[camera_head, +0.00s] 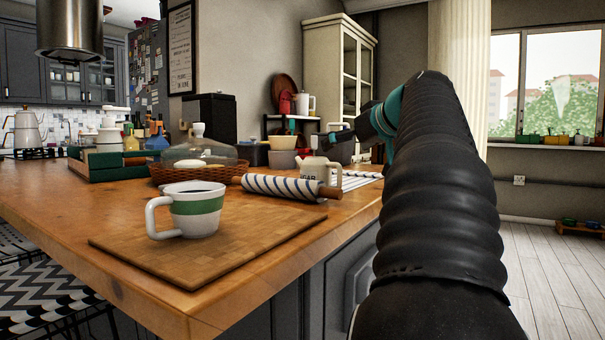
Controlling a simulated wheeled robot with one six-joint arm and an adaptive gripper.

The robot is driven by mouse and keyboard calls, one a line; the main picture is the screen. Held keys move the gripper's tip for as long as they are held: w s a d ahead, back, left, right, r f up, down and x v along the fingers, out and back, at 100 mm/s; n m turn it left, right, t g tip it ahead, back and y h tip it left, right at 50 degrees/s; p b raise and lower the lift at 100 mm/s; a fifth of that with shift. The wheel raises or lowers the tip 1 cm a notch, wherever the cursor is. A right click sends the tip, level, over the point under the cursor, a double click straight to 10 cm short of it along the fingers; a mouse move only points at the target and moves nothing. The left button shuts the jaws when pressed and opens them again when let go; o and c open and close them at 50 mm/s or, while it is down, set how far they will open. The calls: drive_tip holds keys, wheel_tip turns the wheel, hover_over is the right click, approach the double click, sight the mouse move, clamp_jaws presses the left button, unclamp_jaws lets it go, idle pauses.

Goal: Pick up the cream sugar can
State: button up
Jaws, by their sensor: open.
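The cream sugar can (314,168) stands on the wooden island top, toward its far right side. Part of its dark lettering shows, and a handle is on its right. The rolling pin in front hides its lower part. My arm reaches in from the lower right, and my gripper (338,134) is above and slightly right of the can, apart from it in the picture. The gripper is small and dark here; it is open, with nothing seen in it. Its exact distance from the can is hard to tell.
A striped rolling pin (285,187) lies in front of the can. A green-banded mug (200,214) stands on a cutting board (255,240). A wicker basket (166,175) with a glass dome is left, and pots (283,150) stand behind. Bare wood (60,195) lies at left.

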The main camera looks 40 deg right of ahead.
sight(321, 159)
drive_tip(key=x, duration=0.8)
drive_tip(key=shift+r, duration=0.1)
drive_tip(key=shift+p+x, duration=0.3)
drive_tip(key=shift+x, duration=2.7)
drive_tip(key=shift+d+r, duration=0.1)
drive_tip(key=shift+d, duration=0.05)
drive_tip(key=c, duration=1.3)
